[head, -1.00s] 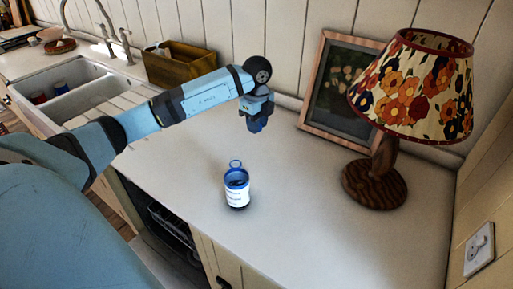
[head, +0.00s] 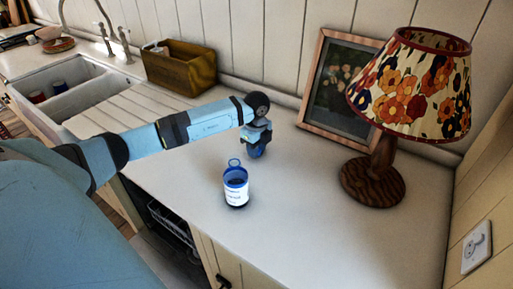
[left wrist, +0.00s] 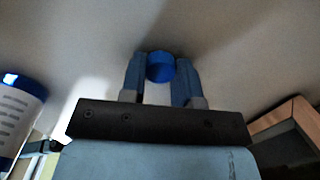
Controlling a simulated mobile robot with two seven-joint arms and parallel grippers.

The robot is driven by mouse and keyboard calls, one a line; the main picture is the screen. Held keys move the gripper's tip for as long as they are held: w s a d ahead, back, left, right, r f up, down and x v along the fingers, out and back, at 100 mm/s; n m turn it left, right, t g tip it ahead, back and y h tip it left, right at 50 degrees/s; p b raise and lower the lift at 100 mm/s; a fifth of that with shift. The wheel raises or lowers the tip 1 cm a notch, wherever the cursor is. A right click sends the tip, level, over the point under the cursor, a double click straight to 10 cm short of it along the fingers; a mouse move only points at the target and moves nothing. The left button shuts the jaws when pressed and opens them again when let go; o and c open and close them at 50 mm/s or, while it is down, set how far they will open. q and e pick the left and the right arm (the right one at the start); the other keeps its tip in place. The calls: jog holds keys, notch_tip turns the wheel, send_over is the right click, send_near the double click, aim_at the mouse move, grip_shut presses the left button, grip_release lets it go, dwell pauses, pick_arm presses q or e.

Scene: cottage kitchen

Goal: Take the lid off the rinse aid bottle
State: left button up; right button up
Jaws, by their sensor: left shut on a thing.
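The rinse aid bottle (head: 236,194) stands upright on the worktop, with a white label, a blue upper part and a thin blue ring (head: 234,162) rising from its top. It also shows at the left edge of the left wrist view (left wrist: 18,108). My left gripper (head: 256,152) points down beyond the bottle and a little to its right, apart from it. In the left wrist view its two fingers (left wrist: 161,76) are shut on a small round blue lid (left wrist: 160,66). The lid is low over the worktop; I cannot tell whether it touches. My right gripper is not in view.
A lamp with a flowered shade (head: 415,85) and wooden base (head: 372,180) stands at the right. A framed picture (head: 341,85) leans on the wall. A wooden box (head: 180,70) and the sink (head: 75,88) are at the left. The worktop (head: 300,225) right of the bottle is clear.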

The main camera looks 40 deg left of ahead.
pick_arm(q)
jog(key=shift+f, duration=0.2)
jog(key=o, duration=1)
jog(key=shift+r, duration=0.15)
notch_tip(320, 180, up, 12)
jog(key=shift+r+b, duration=0.1)
jog(key=shift+b, duration=0.2)
